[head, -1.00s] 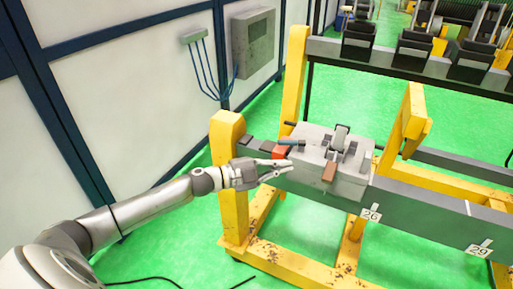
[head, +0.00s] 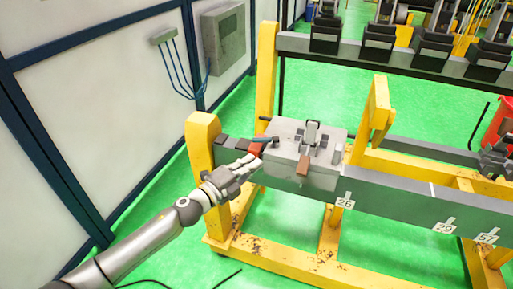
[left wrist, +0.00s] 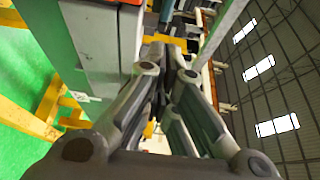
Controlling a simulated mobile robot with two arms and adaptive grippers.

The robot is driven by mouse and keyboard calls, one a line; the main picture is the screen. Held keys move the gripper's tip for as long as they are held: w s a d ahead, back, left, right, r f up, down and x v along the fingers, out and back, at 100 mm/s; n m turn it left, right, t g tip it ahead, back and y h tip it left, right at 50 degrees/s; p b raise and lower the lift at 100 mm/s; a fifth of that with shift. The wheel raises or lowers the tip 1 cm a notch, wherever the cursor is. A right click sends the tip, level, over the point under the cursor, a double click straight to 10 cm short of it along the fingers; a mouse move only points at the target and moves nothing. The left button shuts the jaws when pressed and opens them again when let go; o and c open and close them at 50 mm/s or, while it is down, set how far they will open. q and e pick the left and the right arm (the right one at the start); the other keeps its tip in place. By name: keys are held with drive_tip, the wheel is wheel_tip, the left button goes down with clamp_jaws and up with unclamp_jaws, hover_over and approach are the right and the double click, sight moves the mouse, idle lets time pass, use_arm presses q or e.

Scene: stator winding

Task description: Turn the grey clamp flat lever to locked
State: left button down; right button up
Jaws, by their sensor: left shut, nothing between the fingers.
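The grey clamp (head: 322,176) is a box-like block on the long grey beam, seen in the head view. A short dark flat lever (head: 264,139) points left from its upper left side, close above a red-orange block (head: 256,149). I cannot tell the lever's exact angle. My left gripper (head: 254,160) is shut and empty, just left of the clamp's front corner and below the lever. It appears apart from the lever. In the left wrist view the closed fingers (left wrist: 170,62) fill the middle, and the lever cannot be made out. My right gripper is out of view.
The beam (head: 400,193) runs right on a yellow frame (head: 200,150). A yellow upright (head: 379,112) stands right of the clamp. A rack of dark fixtures (head: 380,55) stands behind. A wall with a grey box (head: 224,40) is at left. The space before the clamp is open.

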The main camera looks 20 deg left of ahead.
use_arm(q)
approach(268, 142)
drive_tip(key=w+d, duration=0.2)
drive_tip(key=w, duration=0.1)
drive_tip(key=shift+d+r, duration=0.15)
drive_tip(key=shift+d, duration=0.15)
drive_tip(key=shift+w+a, duration=0.25)
drive_tip(key=shift+w, duration=0.35)
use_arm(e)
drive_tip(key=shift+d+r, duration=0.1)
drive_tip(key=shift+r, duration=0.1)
